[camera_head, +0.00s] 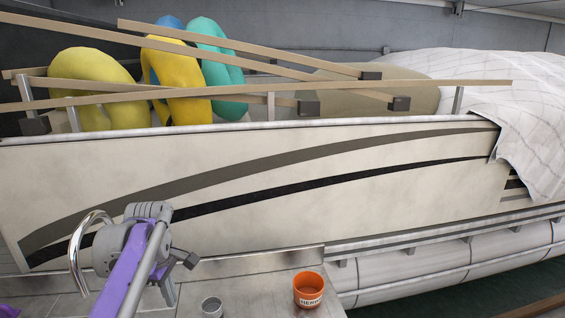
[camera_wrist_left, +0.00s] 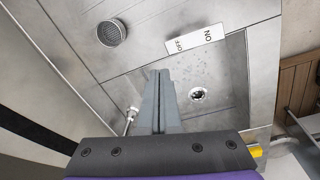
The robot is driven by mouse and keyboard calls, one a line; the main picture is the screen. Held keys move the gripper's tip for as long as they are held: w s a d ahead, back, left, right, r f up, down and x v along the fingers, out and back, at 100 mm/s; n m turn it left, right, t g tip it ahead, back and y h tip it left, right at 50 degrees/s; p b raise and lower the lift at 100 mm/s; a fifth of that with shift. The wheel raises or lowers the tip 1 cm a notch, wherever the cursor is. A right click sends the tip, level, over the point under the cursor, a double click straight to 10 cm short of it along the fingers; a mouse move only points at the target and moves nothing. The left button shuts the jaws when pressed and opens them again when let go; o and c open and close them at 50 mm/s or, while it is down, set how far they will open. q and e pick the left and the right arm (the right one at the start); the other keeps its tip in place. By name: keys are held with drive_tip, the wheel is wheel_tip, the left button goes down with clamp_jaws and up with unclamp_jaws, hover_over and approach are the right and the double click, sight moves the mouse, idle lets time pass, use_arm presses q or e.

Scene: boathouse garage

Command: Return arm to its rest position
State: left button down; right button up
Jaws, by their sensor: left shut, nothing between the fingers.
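My left arm comes in at the lower left of the head view, and its gripper (camera_head: 170,294) points down over the metal counter, partly hidden by the purple arm link. In the left wrist view the two grey fingers of my left gripper (camera_wrist_left: 158,76) are together, with nothing between them. They hang above the edge of a steel sink (camera_wrist_left: 226,78) with a round drain. My right gripper is in neither view.
A chrome faucet (camera_head: 78,250) stands close left of my wrist. An orange pot (camera_head: 309,291) and a metal cup (camera_head: 212,307) stand on the counter. A white ON/OFF plate (camera_wrist_left: 195,40) lies by the sink. A striped boat (camera_head: 330,185) fills the space behind.

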use_arm(q)
drive_tip(key=s+d+f+m+t, duration=0.1)
drive_tip(key=s+d+f+m, duration=0.2)
drive_tip(key=s, duration=0.4)
drive_tip(key=s+d+f+m+t, duration=0.2)
drive_tip(key=s+d+f+m, duration=0.2)
drive_tip(key=s+f+m, duration=0.2)
drive_tip(key=s+d+f+m+t, duration=0.2)
drive_tip(key=s+d+f+m, duration=0.1)
drive_tip(key=s+m, duration=0.4)
drive_tip(key=shift+s+d+f+m, duration=0.15)
drive_tip(key=shift+s+f+m, duration=0.15)
drive_tip(key=shift+f+m, duration=0.35)
drive_tip(key=shift+f, duration=0.1)
